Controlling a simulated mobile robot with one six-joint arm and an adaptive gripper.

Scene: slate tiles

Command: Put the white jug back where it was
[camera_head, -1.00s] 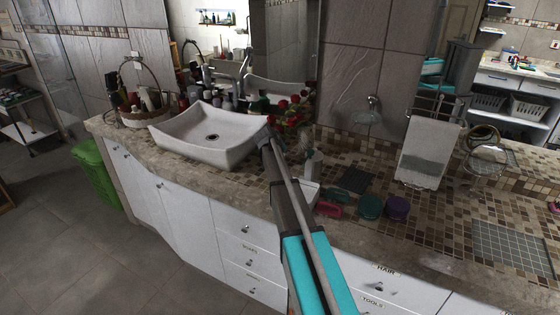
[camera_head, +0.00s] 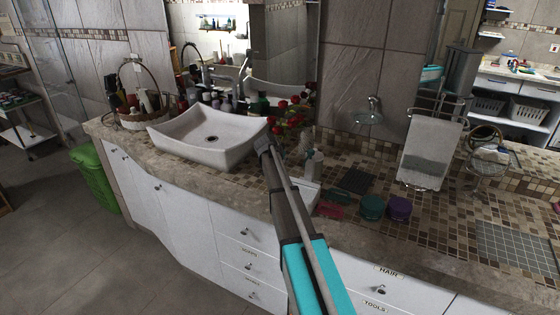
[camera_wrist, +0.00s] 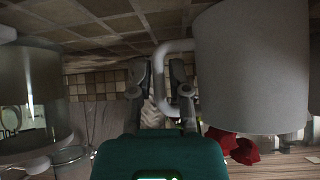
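The white jug (camera_wrist: 252,70) fills the right of the wrist view, looking pale grey in the dim light. Its looped handle (camera_wrist: 158,75) points left, towards the middle. My gripper (camera_wrist: 160,75) shows with its two fingers apart. The handle's upright bar appears between them, with gaps on both sides. I cannot tell how deep the handle is between the fingers. In the head view my arm (camera_head: 286,205) reaches over the counter beside the basin.
The counter (camera_head: 440,240) holds the white basin (camera_head: 205,140), red flowers (camera_head: 290,118), bottles, a teal jar (camera_head: 372,207) and a purple jar (camera_head: 398,208). A towel stand (camera_head: 430,155) is at right. The tiled counter between jars and grey mat (camera_head: 515,245) is clear.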

